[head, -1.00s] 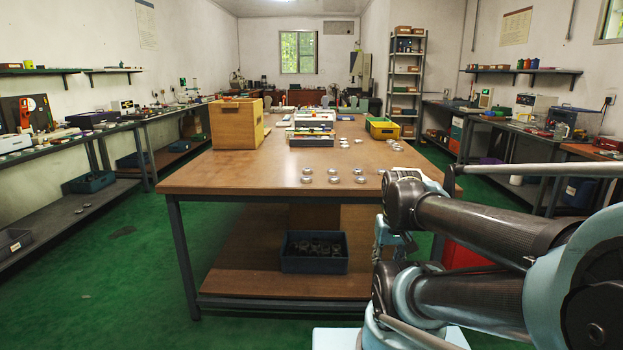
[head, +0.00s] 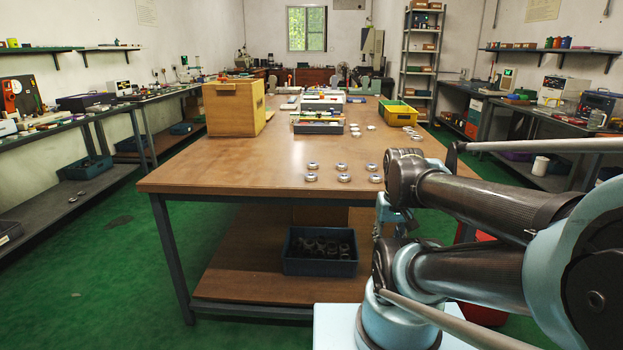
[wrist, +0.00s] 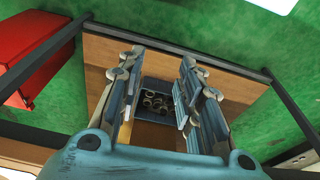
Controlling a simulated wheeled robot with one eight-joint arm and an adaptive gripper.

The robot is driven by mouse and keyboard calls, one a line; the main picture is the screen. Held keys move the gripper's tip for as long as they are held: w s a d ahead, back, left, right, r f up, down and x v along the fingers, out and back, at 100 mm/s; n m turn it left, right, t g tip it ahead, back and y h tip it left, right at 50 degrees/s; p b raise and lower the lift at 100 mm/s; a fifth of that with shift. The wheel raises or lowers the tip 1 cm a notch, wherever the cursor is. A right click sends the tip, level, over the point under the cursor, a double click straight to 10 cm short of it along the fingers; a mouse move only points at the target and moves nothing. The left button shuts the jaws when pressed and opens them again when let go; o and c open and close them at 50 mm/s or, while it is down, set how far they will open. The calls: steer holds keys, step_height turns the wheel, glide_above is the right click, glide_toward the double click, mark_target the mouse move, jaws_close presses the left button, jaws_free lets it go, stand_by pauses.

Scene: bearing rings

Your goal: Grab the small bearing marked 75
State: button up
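Several small silver bearing rings (head: 342,167) lie in two rows near the front edge of the wooden table (head: 240,160) in the head view. More rings (head: 371,127) lie farther back beside the yellow bin. The markings are too small to read, so I cannot tell which one is marked 75. My gripper (wrist: 158,88) shows in the wrist view with its two fingers apart and nothing between them. It is away from the tabletop rings; beyond its fingers is the lower shelf with a dark blue bin (wrist: 139,100) holding ring-shaped parts.
A wooden box (head: 225,110), a tray of parts (head: 318,128) and a yellow bin (head: 399,115) stand on the table. The blue bin (head: 305,266) sits on the lower shelf. A red container (wrist: 28,62) stands beside the table. The table's front left is clear.

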steer(key=o, duration=0.7)
steer(key=shift+a+r, duration=0.2)
steer(key=shift+r, duration=0.9)
steer(key=w+a+r+n+g, duration=0.1)
steer(key=w+a+r+n, duration=0.1)
steer(key=w+a+r, duration=0.4)
steer(key=w+a+r+n, duration=0.3)
steer(key=w+r, duration=0.4)
steer(key=w, duration=0.2)
steer(key=w+a+r+n+g, duration=0.1)
steer(key=w+a+r+n, duration=0.1)
steer(key=w+a+r, duration=0.4)
steer(key=n, duration=0.3)
glide_above(311, 175)
steer(key=f, duration=0.8)
steer(key=shift+a+f, duration=0.25)
steer(key=shift+f, duration=0.05)
steer(key=shift+d+f, duration=0.15)
steer(key=shift+f, duration=1.2)
steer(key=shift+d+f, duration=0.1)
steer(key=shift+f, duration=1.25)
